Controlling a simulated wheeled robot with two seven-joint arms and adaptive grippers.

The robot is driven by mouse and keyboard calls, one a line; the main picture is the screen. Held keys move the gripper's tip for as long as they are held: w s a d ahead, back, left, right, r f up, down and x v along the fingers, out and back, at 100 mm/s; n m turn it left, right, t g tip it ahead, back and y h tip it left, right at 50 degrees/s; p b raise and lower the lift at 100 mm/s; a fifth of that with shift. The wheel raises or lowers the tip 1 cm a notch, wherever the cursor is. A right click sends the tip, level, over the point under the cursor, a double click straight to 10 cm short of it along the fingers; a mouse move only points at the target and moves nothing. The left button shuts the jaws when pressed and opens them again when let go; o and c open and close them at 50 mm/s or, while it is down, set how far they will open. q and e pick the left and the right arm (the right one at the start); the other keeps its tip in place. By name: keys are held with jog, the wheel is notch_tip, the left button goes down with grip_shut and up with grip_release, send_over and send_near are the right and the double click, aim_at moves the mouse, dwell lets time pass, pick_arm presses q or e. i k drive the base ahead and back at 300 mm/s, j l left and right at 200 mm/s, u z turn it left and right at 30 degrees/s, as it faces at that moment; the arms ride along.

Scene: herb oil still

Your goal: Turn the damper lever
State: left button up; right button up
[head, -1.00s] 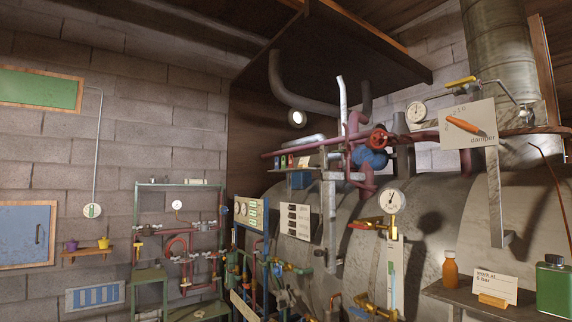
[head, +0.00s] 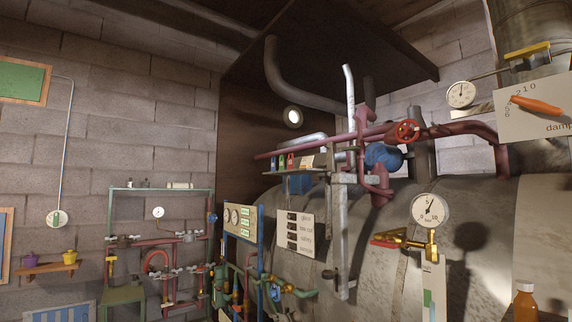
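The damper lever (head: 536,105) is an orange handle on a white plate (head: 510,125) at the right edge of the head view. The plate carries numbers and the word "damper", which is cut off by the frame edge. The lever lies nearly level, sloping slightly down to the right. Neither of my grippers is in view.
A pressure gauge (head: 430,210) on brass fittings and a red valve wheel (head: 407,131) on red pipes stand left of the damper plate. A yellow-handled valve (head: 528,52) sits above it. An orange bottle (head: 525,302) is at the lower right. A large metal vessel (head: 475,235) fills the right side.

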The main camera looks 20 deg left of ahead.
aim_at(536, 106)
jog(key=i+j+u, duration=0.25)
jog(key=i+j, duration=0.15)
jog(key=i+j+u, duration=0.25)
jog(key=i, duration=0.3)
jog(key=z, duration=1.95)
jog(key=l+u, duration=0.2)
jog(key=l, duration=0.95)
